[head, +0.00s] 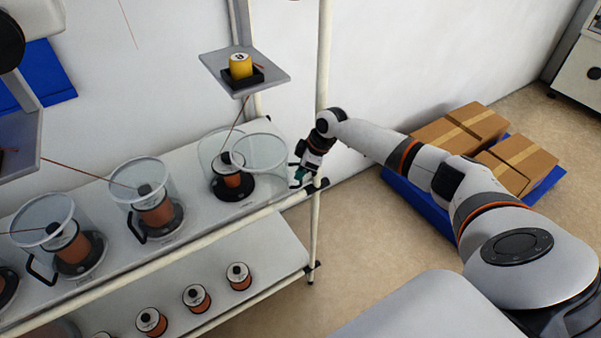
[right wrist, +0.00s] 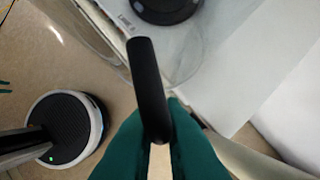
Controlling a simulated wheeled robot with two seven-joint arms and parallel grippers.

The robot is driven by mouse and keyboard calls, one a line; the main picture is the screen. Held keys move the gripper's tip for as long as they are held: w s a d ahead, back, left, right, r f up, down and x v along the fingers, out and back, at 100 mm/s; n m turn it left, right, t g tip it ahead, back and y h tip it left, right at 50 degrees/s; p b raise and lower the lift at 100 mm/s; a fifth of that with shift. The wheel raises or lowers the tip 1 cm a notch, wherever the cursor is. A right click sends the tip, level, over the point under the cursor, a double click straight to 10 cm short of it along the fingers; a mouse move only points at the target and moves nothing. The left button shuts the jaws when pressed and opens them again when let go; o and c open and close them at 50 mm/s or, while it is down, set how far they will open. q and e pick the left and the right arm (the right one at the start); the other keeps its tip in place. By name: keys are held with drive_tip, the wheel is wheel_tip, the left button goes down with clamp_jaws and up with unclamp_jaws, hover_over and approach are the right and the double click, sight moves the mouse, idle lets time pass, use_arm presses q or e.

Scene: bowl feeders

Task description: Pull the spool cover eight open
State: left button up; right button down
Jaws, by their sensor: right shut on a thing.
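The clear spool cover (head: 261,153) at the right end of the upper shelf is swung partly open to the right of its copper spool (head: 231,179) and black base. Its curved clear wall also shows in the right wrist view (right wrist: 188,62). My right gripper (head: 298,178) is at the cover's right side, over the shelf end. In the right wrist view its green fingers are shut on the black cover handle (right wrist: 147,80). I cannot read the number on this cover. My left gripper is not in the head view; a small teal sliver at the right wrist view's left edge may be it.
Covered spools (head: 155,205) stand further left on the upper shelf. Bare spools (head: 239,276) stand on the lower shelf. A white rack post (head: 322,70) rises close to my right gripper. A yellow spool (head: 240,66) sits on a small raised plate. Cardboard boxes (head: 520,158) lie at right.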

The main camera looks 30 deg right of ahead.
drive_tip(key=c, duration=1.5)
unclamp_jaws()
drive_tip(key=shift+w+a, duration=0.1)
drive_tip(key=shift+r, duration=0.2)
drive_tip(key=b+v, duration=0.2)
drive_tip(key=v, duration=0.9)
drive_tip(key=shift+r, duration=0.25)
